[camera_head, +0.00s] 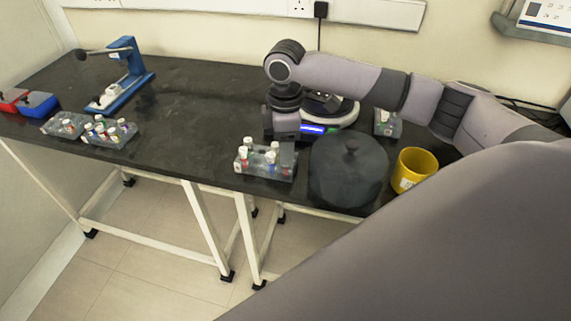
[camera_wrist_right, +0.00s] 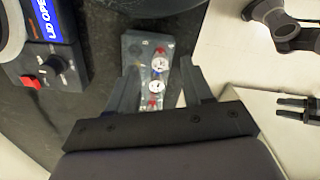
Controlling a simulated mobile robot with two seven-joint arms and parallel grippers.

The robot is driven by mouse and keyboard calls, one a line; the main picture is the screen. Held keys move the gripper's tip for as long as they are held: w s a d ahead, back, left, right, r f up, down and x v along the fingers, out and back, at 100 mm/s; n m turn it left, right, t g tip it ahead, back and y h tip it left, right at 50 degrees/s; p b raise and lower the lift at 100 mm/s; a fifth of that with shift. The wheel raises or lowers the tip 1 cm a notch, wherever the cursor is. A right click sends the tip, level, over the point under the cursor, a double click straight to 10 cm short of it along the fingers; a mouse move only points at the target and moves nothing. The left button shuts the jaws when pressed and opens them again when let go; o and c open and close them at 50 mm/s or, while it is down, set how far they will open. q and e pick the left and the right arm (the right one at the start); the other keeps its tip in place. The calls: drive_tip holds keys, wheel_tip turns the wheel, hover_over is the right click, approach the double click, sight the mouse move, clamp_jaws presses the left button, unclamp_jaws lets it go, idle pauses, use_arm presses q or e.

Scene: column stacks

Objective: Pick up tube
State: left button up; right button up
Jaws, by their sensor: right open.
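A clear rack (camera_head: 262,172) holding several tubes (camera_head: 247,143) with white caps stands near the front edge of the dark table. In the right wrist view, white-capped tubes (camera_wrist_right: 162,64) with red parts stand in the rack (camera_wrist_right: 133,44). My right gripper (camera_wrist_right: 158,68) is open and points down over this rack, with one finger on each side of the row of tubes. Nothing is visibly clamped. In the head view, the right gripper (camera_head: 286,152) is at the rack's right end, partly hidden by its own wrist.
A dark lidded pot (camera_head: 348,172) stands close right of the rack, with a yellow cup (camera_head: 413,169) beyond it. A device with a blue display (camera_head: 318,129) is behind. More tube racks (camera_head: 108,132) stand at left. The table middle (camera_head: 195,115) is clear.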

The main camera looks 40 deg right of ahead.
drive_tip(key=shift+f, duration=1.6)
clamp_jaws()
drive_tip(key=shift+r, duration=0.15)
